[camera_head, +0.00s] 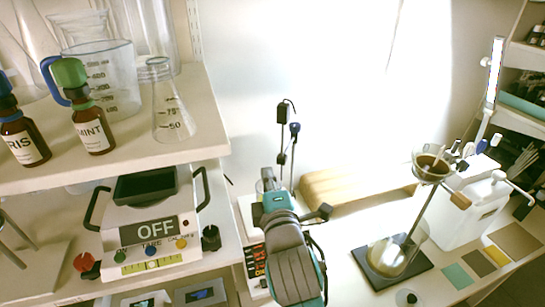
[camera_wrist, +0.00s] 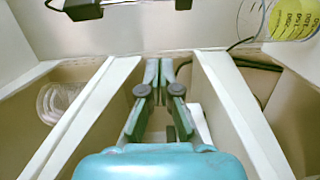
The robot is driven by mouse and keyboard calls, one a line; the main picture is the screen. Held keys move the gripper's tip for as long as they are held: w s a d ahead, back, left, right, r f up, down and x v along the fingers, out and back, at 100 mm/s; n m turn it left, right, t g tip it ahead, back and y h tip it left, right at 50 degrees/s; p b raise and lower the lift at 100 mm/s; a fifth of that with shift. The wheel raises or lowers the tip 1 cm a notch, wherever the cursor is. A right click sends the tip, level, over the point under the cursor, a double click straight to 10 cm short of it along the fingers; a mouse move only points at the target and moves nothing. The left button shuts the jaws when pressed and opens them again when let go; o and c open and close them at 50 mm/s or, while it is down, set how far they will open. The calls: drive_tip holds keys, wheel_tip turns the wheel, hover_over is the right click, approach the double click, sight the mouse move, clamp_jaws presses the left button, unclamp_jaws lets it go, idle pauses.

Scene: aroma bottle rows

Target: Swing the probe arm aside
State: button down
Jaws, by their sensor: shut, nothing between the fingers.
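A thin upright stand with a black box (camera_head: 283,113) and a blue knob (camera_head: 295,128) rises beyond my arm in the head view; it looks like the probe arm. In the head view my teal wrist hides the fingers and the stand's lower part.
A beaker of yellow liquid (camera_wrist: 290,18) stands at the wrist view's upper right. Left are shelves with a MINT bottle (camera_head: 92,128), a flask (camera_head: 172,105) and a balance reading OFF (camera_head: 155,228).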

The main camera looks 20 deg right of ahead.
drive_tip(key=w+d, duration=0.1)
drive_tip(key=w, duration=0.9)
drive_tip(key=shift+s+d+r, duration=0.1)
drive_tip(key=shift+s+d, duration=0.2)
drive_tip(key=shift+d, duration=0.3)
drive_tip(key=shift+s+d+r, duration=0.1)
drive_tip(key=shift+s+d, duration=0.2)
drive_tip(key=shift+d, duration=0.35)
drive_tip(key=shift+s+d, duration=0.3)
drive_tip(key=shift+d, duration=0.3)
drive_tip(key=shift+s+d+n, duration=0.1)
drive_tip(key=shift+n, duration=0.2)
